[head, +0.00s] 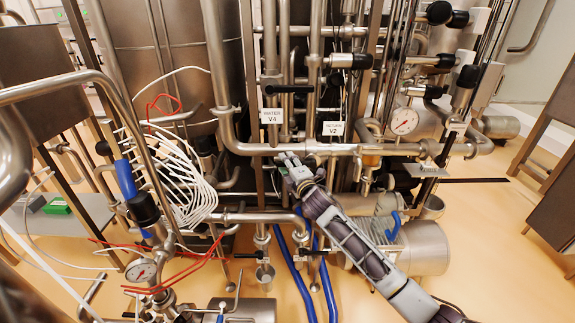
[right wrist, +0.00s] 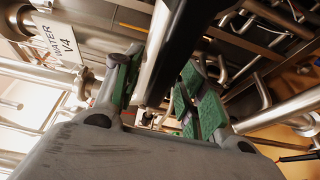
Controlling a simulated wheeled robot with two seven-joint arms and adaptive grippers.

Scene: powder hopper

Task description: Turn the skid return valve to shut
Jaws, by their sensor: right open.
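A white tag reading RETURN V2 (head: 333,128) hangs in the middle of the pipework in the head view. A black handle (head: 348,61) shows above it; I cannot tell if it is this valve's handle. My right gripper (head: 294,164) is in front of the pipes, below and left of the tag. In the right wrist view its green-padded fingers (right wrist: 160,92) are spread open. A black bar (right wrist: 195,45) and a steel pipe (right wrist: 160,50) run close ahead, across the gap between the fingers. Contact is unclear. My left gripper is not seen.
A WATER V4 tag (head: 271,116) hangs left of the return tag, under a black lever (head: 289,89). A horizontal pipe (head: 270,149) crosses behind my gripper. Gauges (head: 404,121), white hoses (head: 178,170) and blue hoses (head: 297,275) crowd around. Open floor (head: 500,235) lies right.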

